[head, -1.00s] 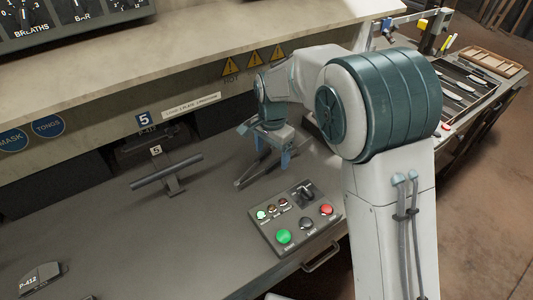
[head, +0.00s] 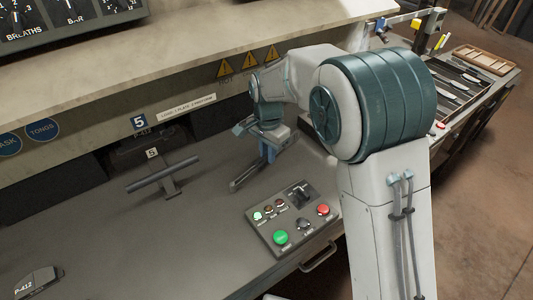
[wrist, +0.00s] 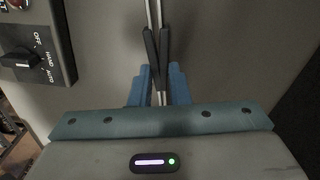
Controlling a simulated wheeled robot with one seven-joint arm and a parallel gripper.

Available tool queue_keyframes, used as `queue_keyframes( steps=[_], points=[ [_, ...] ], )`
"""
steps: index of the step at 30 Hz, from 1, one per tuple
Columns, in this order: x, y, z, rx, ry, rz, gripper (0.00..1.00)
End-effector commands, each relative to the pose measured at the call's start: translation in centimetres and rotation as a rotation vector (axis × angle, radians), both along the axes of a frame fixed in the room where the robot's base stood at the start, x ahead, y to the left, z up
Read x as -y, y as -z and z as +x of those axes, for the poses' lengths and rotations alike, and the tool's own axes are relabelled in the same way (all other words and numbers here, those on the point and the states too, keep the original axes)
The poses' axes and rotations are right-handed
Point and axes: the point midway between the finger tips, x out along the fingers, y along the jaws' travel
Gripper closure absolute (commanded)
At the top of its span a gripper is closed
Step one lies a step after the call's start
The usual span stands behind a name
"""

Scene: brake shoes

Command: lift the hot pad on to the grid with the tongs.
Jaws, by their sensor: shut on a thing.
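My gripper (head: 268,152) is low over the grey bench, right of the T-shaped bar. It is shut on the tongs (head: 243,178), whose dark arms reach down and left from the fingers. In the wrist view, the blue fingers of my gripper (wrist: 160,84) close on the tongs' black grips (wrist: 157,50), and thin metal arms run up out of view. A dark grey piece marked P-412 (head: 38,283) lies at the lower left of the head view; I cannot tell whether it is the hot pad. I cannot make out the grid. The tongs' tips hold nothing that I can see.
A control box (head: 293,218) with green and red buttons sits at the bench's front edge, near my arm. A T-shaped bar (head: 163,176) stands by the sign 5. A shelf wall (head: 215,90) with hot warnings rises behind.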

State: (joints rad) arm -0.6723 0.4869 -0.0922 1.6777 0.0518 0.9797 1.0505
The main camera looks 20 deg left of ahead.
Motion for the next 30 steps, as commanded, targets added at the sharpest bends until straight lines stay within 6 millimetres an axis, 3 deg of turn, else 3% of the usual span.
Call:
queue_keyframes(
  steps=[8,21,30],
  points=[
    [-0.1,-3.7,0.1,0.005,0.000,0.004,1.00],
    [6.9,-8.4,-4.0,0.002,0.002,0.002,1.00],
    [9.6,-10.3,-5.6,0.002,0.000,0.001,1.00]
  ],
)
